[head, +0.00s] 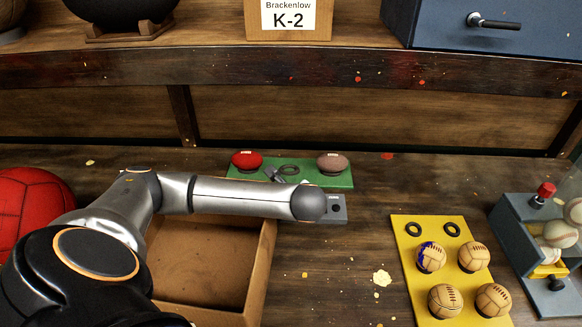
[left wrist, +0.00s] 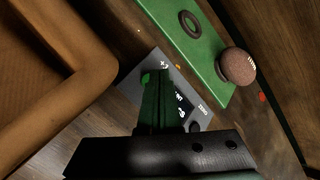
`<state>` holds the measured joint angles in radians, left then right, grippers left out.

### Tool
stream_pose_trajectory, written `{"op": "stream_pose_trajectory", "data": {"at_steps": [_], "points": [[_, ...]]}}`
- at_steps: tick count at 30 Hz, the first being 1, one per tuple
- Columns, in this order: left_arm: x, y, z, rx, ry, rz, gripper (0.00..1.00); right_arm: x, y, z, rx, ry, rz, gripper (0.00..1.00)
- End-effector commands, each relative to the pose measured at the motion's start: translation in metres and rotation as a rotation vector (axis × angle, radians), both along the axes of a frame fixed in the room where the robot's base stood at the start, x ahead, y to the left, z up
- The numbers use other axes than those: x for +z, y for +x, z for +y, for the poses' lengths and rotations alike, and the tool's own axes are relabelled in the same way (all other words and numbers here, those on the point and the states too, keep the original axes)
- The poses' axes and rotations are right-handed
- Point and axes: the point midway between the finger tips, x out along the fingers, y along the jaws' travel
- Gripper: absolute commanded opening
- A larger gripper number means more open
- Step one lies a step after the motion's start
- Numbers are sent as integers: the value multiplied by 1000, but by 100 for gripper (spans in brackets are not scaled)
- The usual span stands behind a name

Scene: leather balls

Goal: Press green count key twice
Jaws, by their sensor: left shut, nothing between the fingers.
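A grey counter device (head: 336,208) lies in front of the green tray in the head view, partly covered by my left arm. It shows larger in the left wrist view (left wrist: 136,92), with a dark display (left wrist: 182,103), a "ZERO" label and a dark round key (left wrist: 195,126). Contact with the key cannot be told. The display characters are too small to read. My right gripper is not in view.
The green tray (head: 342,181) holds a red ball (head: 247,160), a brown ball (head: 332,163) and an empty ring. An open cardboard box (head: 262,262) stands below my arm. A yellow board (head: 408,252) with several balls and a grey ball dispenser (head: 510,240) stand right.

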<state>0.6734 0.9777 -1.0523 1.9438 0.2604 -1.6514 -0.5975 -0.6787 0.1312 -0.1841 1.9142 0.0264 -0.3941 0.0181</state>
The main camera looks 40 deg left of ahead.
Motion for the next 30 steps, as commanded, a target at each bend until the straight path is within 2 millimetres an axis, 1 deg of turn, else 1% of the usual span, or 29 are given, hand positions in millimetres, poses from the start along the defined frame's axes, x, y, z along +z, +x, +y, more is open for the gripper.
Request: {"op": "stream_pose_trajectory", "data": {"at_steps": [6,30], "points": [[-7,-1,0,2,-1,2,0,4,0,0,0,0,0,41],[-12,0,0,-1,-1,0,0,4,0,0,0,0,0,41]]}}
